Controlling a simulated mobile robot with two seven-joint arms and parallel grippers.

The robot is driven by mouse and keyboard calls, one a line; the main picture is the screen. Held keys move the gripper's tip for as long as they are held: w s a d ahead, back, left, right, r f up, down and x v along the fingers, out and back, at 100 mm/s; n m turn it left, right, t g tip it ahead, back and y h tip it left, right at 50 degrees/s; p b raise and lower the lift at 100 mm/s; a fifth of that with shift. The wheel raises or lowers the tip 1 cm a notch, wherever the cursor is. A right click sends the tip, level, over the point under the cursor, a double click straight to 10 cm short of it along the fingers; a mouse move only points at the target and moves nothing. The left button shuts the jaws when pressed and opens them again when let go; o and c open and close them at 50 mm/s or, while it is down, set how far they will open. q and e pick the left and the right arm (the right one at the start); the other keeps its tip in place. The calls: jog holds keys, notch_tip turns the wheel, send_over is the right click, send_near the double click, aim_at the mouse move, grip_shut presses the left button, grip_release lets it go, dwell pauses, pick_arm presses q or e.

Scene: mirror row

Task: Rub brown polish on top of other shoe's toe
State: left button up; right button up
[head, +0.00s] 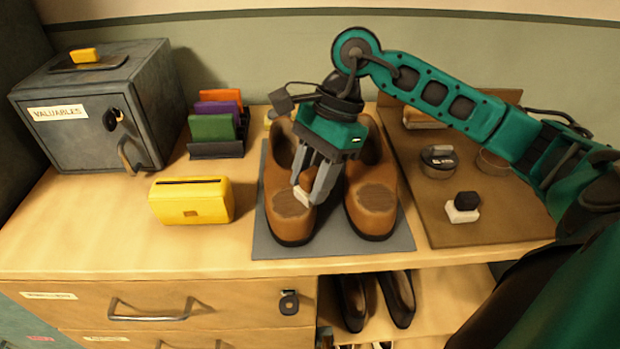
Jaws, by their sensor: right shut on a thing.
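Two brown shoes stand side by side on a grey mat (405,241), toes toward me. The left shoe (278,229) and the right shoe (374,222) each have a darker, dull patch on top of the toe. My right gripper (313,197) is over the left shoe, fingers pointing down, shut on a small pale block (301,195). The block is at the inner edge of that shoe's toe patch. I cannot tell whether it touches the leather. The gripper and wrist hide parts of both shoes. My left gripper is not in view.
A brown board (500,234) at right holds a dark round tin (440,161), a white block with a black knob (462,207) and other items. A yellow box (192,201), a rack of coloured pouches (216,150) and a grey valuables box (92,115) stand left.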

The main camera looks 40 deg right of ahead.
jog(key=shift+s+d+r+p, duration=0.1)
jog(key=shift+d+r+p, duration=0.15)
jog(key=shift+r, duration=0.2)
jog(key=shift+s+d+r+p, duration=0.1)
jog(key=shift+d+r+p, duration=0.15)
jog(key=shift+r, duration=0.2)
jog(key=shift+w+a+r+p, duration=0.1)
jog(key=shift+a+r+p, duration=0.1)
jog(key=shift+r, duration=0.25)
jog(key=shift+a+r+p, duration=0.1)
jog(key=shift+r+p, duration=0.1)
jog(key=shift+r, duration=0.2)
jog(key=shift+d+r+p, duration=0.1)
jog(key=shift+r+p, duration=0.35)
jog(key=shift+r, duration=0.3)
jog(key=shift+r+p, duration=0.8)
jog(key=shift+r, duration=0.7)
